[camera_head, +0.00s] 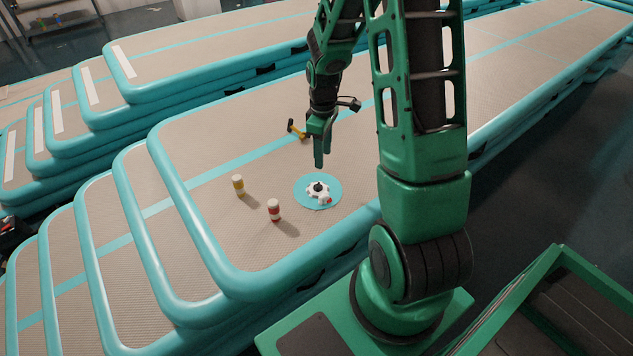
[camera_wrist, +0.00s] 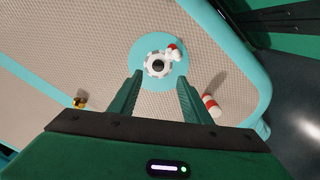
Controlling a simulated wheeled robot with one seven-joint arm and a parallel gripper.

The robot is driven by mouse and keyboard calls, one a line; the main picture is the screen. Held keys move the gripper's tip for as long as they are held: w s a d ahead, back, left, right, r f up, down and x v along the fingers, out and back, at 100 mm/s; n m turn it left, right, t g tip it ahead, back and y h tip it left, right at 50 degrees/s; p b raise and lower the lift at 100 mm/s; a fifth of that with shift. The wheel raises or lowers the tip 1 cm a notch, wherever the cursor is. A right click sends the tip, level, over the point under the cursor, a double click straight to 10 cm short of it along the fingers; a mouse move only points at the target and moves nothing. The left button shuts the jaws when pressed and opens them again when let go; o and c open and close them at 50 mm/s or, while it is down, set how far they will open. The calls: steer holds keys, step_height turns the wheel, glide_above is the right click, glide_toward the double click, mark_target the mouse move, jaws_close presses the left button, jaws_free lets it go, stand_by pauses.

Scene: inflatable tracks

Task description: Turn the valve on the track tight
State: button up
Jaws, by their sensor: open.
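The valve (camera_head: 318,189) is a white, gear-edged ring with a dark centre and a small red-and-white part at its side. It sits on a round teal patch (camera_head: 304,198) on the top track (camera_head: 220,140). In the wrist view the valve (camera_wrist: 157,66) lies beyond my fingertips, on the teal patch (camera_wrist: 143,50).
The red-and-white canister also shows in the wrist view (camera_wrist: 211,106). More stacked tracks (camera_head: 75,250) lie to the left.

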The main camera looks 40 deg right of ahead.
mark_target(317, 185)
steer(key=shift+n, duration=0.5)
steer(key=f, duration=0.4)
steer(key=w+f, duration=0.1)
steer(key=f, duration=0.8)
steer(key=shift+w+a+f, duration=0.3)
steer(key=shift+w, duration=0.05)
steer(key=c, duration=1)
